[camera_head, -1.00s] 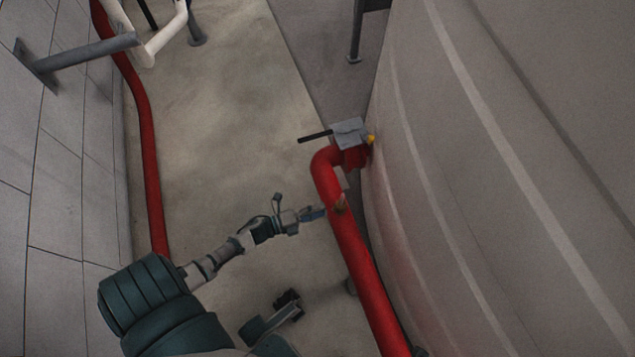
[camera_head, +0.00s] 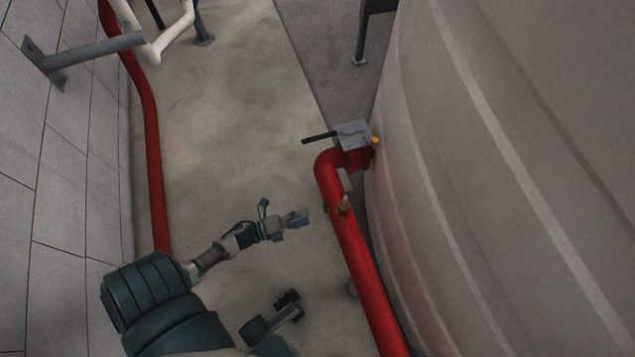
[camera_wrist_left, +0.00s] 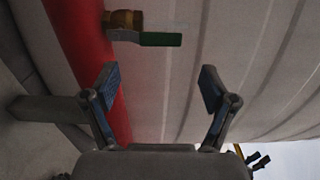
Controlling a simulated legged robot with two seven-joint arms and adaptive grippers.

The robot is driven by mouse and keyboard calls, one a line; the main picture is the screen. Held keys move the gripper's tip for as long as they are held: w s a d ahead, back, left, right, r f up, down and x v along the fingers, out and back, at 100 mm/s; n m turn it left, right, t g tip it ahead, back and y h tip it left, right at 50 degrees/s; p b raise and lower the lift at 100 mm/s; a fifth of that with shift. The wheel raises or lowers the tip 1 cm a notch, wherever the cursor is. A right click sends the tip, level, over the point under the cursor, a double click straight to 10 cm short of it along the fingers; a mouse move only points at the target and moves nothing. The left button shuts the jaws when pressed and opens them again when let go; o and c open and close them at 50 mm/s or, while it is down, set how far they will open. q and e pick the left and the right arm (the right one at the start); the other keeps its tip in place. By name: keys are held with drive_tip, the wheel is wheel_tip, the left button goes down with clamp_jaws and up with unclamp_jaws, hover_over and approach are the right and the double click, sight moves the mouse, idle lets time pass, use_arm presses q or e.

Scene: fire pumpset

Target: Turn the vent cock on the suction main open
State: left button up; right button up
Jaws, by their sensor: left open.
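The vent cock is a small brass body (camera_head: 344,205) on the red suction main (camera_head: 362,262) in the head view. In the left wrist view its brass body (camera_wrist_left: 124,20) stands out from the red pipe (camera_wrist_left: 85,45). Its green lever (camera_wrist_left: 160,39) points right, away from the pipe and roughly in line with the body. My left gripper (camera_head: 298,218) is left of the cock, apart from it. In the wrist view the fingers (camera_wrist_left: 160,87) are spread and empty, with the lever beyond them.
A large pale ribbed tank (camera_head: 480,200) fills the right side, close behind the main. A grey valve box with a black handle (camera_head: 352,134) sits at the pipe's upper bend. Another red pipe (camera_head: 152,150) runs along the left wall. The floor (camera_head: 225,110) between is clear.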

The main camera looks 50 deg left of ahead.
use_arm(q)
drive_tip(key=v, duration=0.6)
drive_tip(key=shift+d, duration=0.1)
idle(0.3)
